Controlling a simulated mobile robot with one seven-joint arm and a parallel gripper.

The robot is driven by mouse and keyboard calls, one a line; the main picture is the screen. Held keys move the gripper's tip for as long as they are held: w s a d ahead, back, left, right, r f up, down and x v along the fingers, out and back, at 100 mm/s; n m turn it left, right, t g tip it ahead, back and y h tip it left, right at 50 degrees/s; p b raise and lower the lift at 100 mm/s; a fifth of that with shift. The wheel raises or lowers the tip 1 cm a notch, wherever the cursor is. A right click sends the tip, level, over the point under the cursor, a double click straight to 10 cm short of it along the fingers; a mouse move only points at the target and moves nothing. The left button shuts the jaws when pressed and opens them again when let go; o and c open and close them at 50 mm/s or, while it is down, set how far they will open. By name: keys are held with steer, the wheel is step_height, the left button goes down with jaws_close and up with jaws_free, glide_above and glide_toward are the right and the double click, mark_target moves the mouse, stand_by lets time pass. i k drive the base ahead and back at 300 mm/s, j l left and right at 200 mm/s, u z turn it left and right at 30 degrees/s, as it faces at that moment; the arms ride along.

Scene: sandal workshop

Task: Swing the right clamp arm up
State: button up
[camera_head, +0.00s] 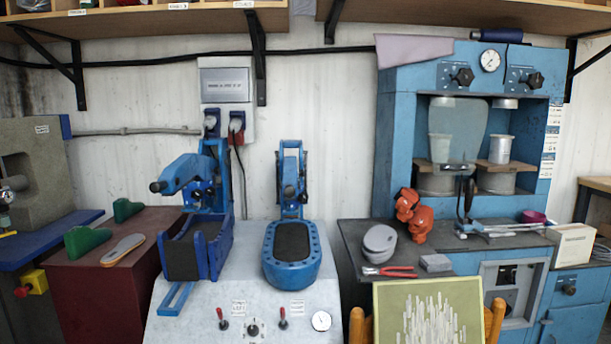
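The right clamp arm (291,165) is a narrow blue frame with a dark fitting at mid-height. It looks upright behind the right blue oval cradle (284,275), which has a dark pad. It is seen end-on, so its exact tilt is hard to tell. The left clamp arm (187,172) is blue and reaches out to the left, its dark end above and behind the left blue box-shaped cradle (224,244). Both stand on a pale grey press bench (265,318). My gripper is not in view.
A maroon table (119,280) at left holds green shoe lasts (86,240) and a sole (122,250). A blue cabinet (393,150) and dark worktop (347,245) with red pliers (388,271) stand at right. A green board (385,305) is in front. Shelves overhang above.

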mark_target(291, 180)
steer(key=i, duration=0.15)
steer(key=i+j+z, duration=0.7)
steer(key=j, duration=0.15)
steer(key=j+z, duration=0.2)
steer(key=j, duration=0.15)
steer(key=i+j+z, duration=0.25)
steer(key=j, duration=0.15)
steer(key=k+l, duration=0.05)
steer(key=k, duration=0.05)
